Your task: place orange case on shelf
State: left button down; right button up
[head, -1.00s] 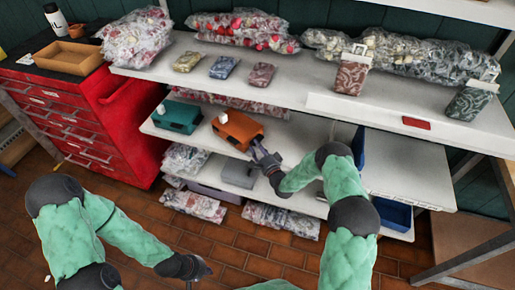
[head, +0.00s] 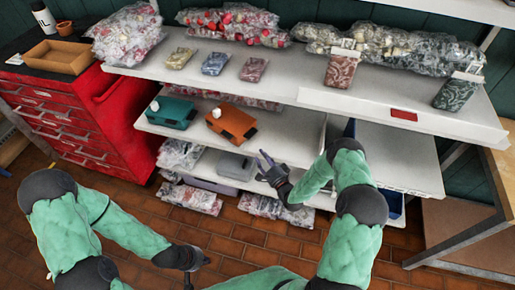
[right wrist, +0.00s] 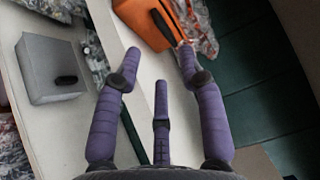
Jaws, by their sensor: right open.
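The orange case (head: 231,121) stands on the middle shelf (head: 285,140), to the right of a teal case (head: 172,112). In the right wrist view the orange case (right wrist: 145,22) is at the top, ahead of the fingertips and apart from them. My right gripper (head: 268,165) is open and empty, in front of and below the orange case near the shelf's front edge. In the right wrist view its purple fingers (right wrist: 160,70) are spread with nothing between them. My left gripper (head: 197,270) is low over the floor at the bottom; its finger state is too small to tell.
A grey case (head: 236,166) sits on the lower shelf and also shows in the right wrist view (right wrist: 52,70). The top shelf holds bagged goods and several small packets. A red drawer cabinet (head: 110,120) stands at left. The middle shelf is bare right of the orange case.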

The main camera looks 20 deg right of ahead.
jog(key=s+a+f+n+g, duration=0.6)
jog(key=s+a+f+g, duration=0.1)
jog(key=s+f+g, duration=0.15)
jog(key=s+a+n+g, duration=0.3)
jog(key=s+g, duration=0.1)
jog(key=s, duration=0.7)
jog(key=s+a+r+n+g, duration=0.1)
jog(key=s+a+n+g, duration=0.2)
jog(key=s, duration=0.8)
jog(key=shift+s+a+n+g, duration=0.25)
jog(key=shift+s+n+g, duration=0.15)
jog(key=shift+n+g, duration=0.5)
